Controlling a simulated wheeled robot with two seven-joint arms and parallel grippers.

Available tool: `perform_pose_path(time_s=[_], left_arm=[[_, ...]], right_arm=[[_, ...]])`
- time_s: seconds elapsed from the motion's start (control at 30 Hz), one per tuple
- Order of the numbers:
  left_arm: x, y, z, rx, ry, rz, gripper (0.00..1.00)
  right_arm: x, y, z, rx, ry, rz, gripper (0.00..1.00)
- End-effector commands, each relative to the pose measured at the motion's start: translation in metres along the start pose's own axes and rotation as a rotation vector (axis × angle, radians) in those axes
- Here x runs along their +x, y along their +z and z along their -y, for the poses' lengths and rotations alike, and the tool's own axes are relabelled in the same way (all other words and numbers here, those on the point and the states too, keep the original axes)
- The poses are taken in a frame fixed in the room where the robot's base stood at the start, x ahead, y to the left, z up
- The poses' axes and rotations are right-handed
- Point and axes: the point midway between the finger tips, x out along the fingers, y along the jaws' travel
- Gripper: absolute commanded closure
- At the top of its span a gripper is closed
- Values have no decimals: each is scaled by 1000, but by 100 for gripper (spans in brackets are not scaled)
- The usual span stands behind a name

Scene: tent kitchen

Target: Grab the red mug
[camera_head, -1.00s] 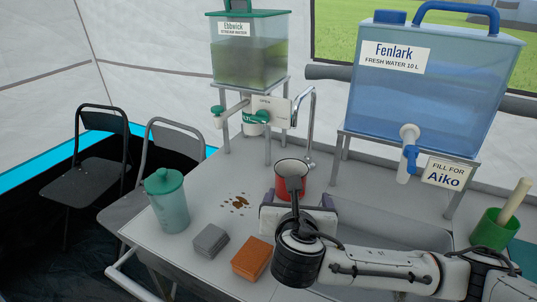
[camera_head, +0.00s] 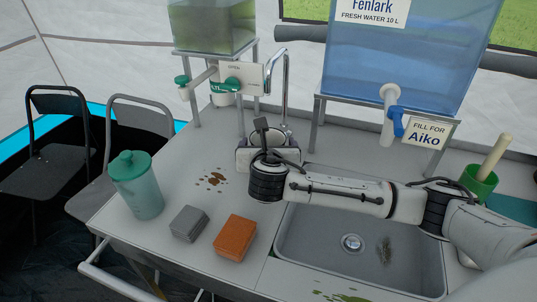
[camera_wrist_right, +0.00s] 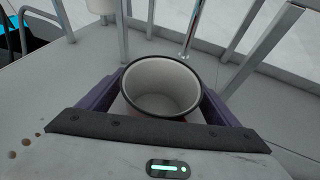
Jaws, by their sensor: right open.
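The mug (camera_wrist_right: 162,88) shows in the right wrist view from above, with a pale inside and a dark rim. Only a sliver of its red outside shows there. It stands upright on the counter. In the head view my gripper hides nearly all of it. My right gripper (camera_head: 270,140) is open at the mug. In the right wrist view its two purple-padded fingers (camera_wrist_right: 163,100) lie to the left and right of the mug. I cannot tell whether they touch it. My left gripper is not in view.
The Fenlark water tank (camera_head: 400,50) and the green-tinted tank (camera_head: 212,28) stand on metal racks behind. A sink (camera_head: 300,255) lies under my right arm. A teal lidded cup (camera_head: 137,188), grey sponge (camera_head: 189,223), orange sponge (camera_head: 235,238) and brown spots (camera_head: 212,180) are at the left.

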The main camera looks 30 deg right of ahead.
Motion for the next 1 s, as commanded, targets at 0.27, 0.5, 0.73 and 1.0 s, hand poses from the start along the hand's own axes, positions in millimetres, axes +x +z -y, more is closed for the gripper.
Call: perform_pose_path(time_s=[0.27,0.5,0.73,1.0], left_arm=[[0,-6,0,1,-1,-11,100],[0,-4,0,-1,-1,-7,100],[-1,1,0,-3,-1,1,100],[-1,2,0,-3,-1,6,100]], right_arm=[[3,0,-1,1,2,0,17],[3,0,-1,0,2,0,58],[3,1,-1,1,2,2,69],[1,6,-1,2,2,2,69]])
